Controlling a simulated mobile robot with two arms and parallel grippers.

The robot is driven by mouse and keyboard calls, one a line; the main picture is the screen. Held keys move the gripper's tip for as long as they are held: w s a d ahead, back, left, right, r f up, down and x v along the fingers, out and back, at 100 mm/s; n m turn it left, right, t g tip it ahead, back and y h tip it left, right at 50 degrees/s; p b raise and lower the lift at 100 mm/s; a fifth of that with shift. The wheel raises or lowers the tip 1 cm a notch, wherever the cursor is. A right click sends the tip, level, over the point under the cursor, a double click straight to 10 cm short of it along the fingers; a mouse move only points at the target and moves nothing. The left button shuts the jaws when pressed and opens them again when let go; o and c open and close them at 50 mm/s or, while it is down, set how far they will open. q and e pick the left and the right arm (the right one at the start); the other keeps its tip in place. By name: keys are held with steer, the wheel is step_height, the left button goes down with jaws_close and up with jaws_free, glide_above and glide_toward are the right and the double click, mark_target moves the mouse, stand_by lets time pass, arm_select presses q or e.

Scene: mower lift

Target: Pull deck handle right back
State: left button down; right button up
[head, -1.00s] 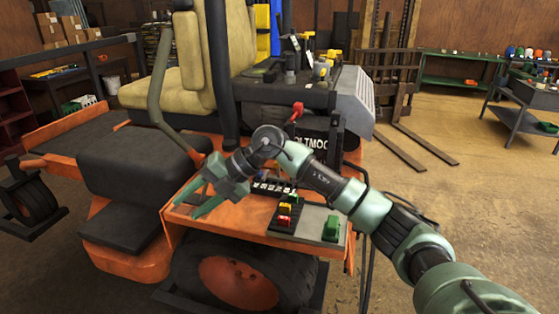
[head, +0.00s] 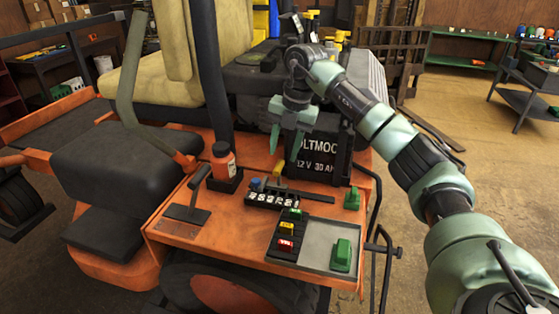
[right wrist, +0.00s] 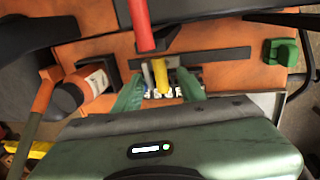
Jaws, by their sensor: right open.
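A yellow piece also shows below the fingers in the head view (head: 279,168). A red handle (right wrist: 140,25) is just beyond it in the wrist view; my gripper hides it in the head view. No label tells which is the right deck handle. My left gripper is not in view.
A black lever (head: 198,187) and an orange bottle (head: 222,160) stand on the deck to the left. The seat (head: 165,65) is behind left.

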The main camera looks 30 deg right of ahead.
mark_target(280, 163)
steer(key=f, duration=0.2)
steer(key=f+p, duration=0.1)
steer(key=f, duration=0.1)
steer(key=shift+a, duration=0.4)
steer(key=shift+w+d+f+p, duration=0.1)
steer(key=shift+w+f+p, duration=0.3)
steer(key=shift+f, duration=0.6)
jaws_close()
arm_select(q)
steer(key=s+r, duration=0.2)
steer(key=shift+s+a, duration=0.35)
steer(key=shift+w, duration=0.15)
